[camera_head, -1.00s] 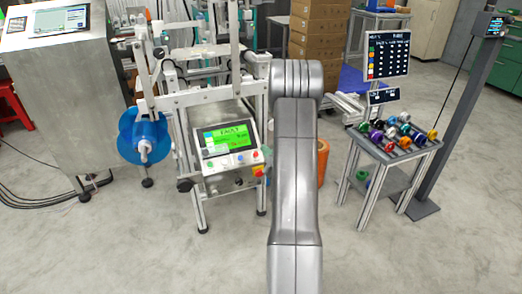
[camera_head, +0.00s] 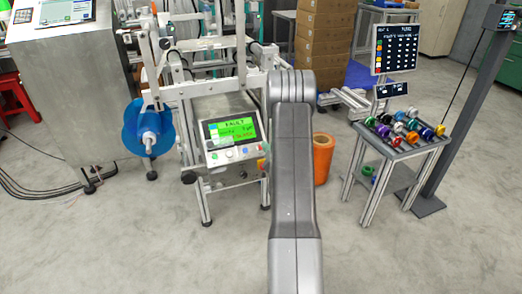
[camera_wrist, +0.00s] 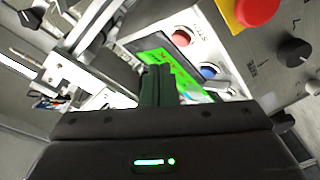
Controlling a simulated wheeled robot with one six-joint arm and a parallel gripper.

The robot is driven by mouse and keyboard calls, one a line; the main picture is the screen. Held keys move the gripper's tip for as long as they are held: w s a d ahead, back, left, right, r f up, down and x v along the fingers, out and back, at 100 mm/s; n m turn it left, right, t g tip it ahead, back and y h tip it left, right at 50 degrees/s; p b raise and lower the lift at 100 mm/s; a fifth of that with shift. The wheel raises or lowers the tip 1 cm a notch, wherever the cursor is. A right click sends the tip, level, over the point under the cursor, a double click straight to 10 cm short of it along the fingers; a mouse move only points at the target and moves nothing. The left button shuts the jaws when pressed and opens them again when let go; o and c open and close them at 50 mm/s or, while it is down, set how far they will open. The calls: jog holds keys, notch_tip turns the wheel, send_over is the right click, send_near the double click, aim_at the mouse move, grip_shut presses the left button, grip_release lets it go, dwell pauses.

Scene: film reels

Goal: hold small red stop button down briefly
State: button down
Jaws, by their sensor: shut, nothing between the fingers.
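The small red stop button (camera_wrist: 183,37) sits on the grey control panel in the wrist view, beside printed lettering. A blue button (camera_wrist: 210,72) lies below it, and a large red mushroom knob (camera_wrist: 255,8) on a yellow base is at upper right. My gripper (camera_wrist: 158,72) is shut and empty. Its dark fingers overlap the green screen in the picture, left of and below the red button. They look apart from the button, though depth is hard to judge. In the head view the panel screen (camera_head: 233,132) reads FAULT; my arm hides the gripper.
A blue reel (camera_head: 148,128) hangs left of the panel. An orange cylinder (camera_head: 323,158) stands right of my arm. A small table (camera_head: 400,153) bears colourful spools. Floor in front is clear.

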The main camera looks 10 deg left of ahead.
jog(key=shift+w+a+f+b, duration=0.3)
jog(key=shift+w+f+b, duration=0.1)
jog(key=shift+w+f, duration=0.15)
jog(key=shift+f+b, duration=0.2)
jog(key=shift+b, duration=0.1)
dwell(1.6)
jog(key=shift+w+a+f+b, duration=0.15)
jog(key=shift+b, duration=0.35)
jog(key=shift+w+a+f+b, duration=0.2)
jog(key=shift+w+f+b, duration=0.1)
jog(key=shift+b, duration=0.25)
dwell(0.5)
jog(key=shift+s+r, duration=0.1)
dwell(1.2)
jog(key=shift+s+d+r, duration=0.35)
jog(key=shift+s+r, duration=0.1)
jog(key=shift+r, duration=0.1)
